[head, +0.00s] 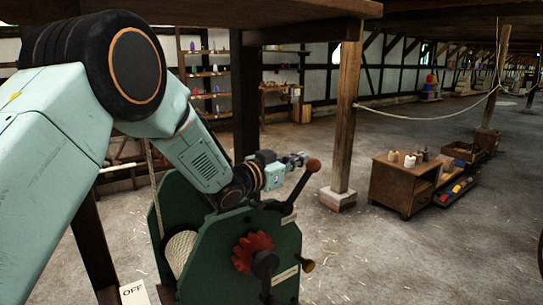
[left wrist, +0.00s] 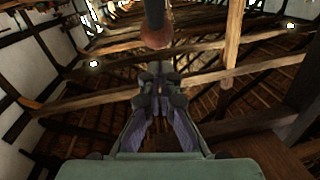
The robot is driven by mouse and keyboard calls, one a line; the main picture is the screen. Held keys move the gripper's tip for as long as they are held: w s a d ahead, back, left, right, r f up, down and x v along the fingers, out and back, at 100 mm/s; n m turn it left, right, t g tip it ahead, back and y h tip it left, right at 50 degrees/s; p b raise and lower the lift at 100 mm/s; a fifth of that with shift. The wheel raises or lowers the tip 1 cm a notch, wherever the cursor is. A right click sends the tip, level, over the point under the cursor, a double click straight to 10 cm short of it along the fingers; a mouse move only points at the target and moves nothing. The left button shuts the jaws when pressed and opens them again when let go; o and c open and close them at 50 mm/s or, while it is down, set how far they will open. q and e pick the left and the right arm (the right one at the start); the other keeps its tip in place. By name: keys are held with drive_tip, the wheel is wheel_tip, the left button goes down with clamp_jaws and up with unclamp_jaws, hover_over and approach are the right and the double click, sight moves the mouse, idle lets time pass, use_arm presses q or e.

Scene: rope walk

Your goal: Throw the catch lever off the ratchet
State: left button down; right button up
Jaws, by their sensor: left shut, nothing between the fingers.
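A green winch (head: 222,262) stands at the lower middle of the head view, with a red toothed ratchet wheel (head: 253,252) on its near side. A black lever with a red-brown ball knob (head: 313,165) rises from the winch's top edge, leaning right. My left gripper (head: 302,159) is shut and empty, with its tips close beside the knob. In the left wrist view, the knob (left wrist: 155,38) appears just above the shut fingertips (left wrist: 159,68). I cannot tell whether they touch. The lever's contact with the ratchet is not clear. My right gripper is out of view.
Pale rope (head: 180,250) is wound on the winch drum. A brass-coloured knob (head: 307,265) sticks out at lower right. An OFF sign (head: 133,292) stands at lower left. A wooden post (head: 346,120) and a cabinet (head: 400,185) stand behind; the floor between is clear.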

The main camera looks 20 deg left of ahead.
use_arm(q)
drive_tip(key=shift+w+d+g, duration=0.15)
drive_tip(key=shift+w+g, duration=0.1)
drive_tip(key=shift+g, duration=0.05)
drive_tip(key=shift+w+d+f+p, duration=0.35)
drive_tip(key=shift+w+d+p, duration=0.15)
drive_tip(key=shift+w, duration=0.1)
drive_tip(key=shift+r, duration=0.1)
